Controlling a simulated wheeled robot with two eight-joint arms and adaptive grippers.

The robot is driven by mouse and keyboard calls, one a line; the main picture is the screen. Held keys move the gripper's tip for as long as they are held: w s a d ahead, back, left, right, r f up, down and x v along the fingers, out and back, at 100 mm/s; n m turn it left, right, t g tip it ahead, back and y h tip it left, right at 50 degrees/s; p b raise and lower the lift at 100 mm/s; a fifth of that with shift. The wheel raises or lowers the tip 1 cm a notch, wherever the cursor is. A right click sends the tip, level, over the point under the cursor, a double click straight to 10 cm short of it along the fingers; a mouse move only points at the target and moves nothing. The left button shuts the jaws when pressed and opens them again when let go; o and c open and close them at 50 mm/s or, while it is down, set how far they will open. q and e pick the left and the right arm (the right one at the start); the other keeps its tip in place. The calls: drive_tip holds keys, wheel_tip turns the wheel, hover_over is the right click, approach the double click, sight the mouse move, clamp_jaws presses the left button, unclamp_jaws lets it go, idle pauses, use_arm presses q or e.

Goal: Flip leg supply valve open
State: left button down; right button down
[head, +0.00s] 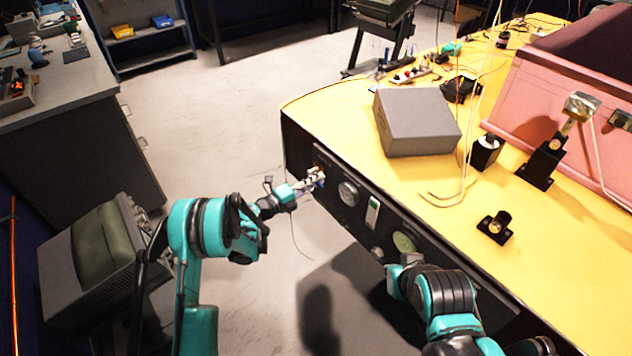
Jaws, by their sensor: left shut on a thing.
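A dark control panel (358,222) runs along the side of the yellow-topped table and carries round gauges and a small light switch plate. My left gripper (312,181) is at the panel's far left end, shut on a small part there that I take to be the leg supply valve; the fingers hide most of it, and its handle position cannot be told. A round gauge (348,194) sits just right of the gripper. My right arm comes in from the bottom, and its gripper (397,272) is close to the panel below a greenish gauge (404,242); its fingers are not clear.
The yellow tabletop (340,110) holds a grey box (416,120), black fixtures (494,227) and a large pink case (560,100). Thin cables hang over it. A grey cabinet with a green cushion (105,245) stands at left. The floor between is open.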

idle(0.3)
use_arm(q)
drive_tip(key=c, duration=1.5)
unclamp_jaws()
drive_tip(key=v, duration=1.2)
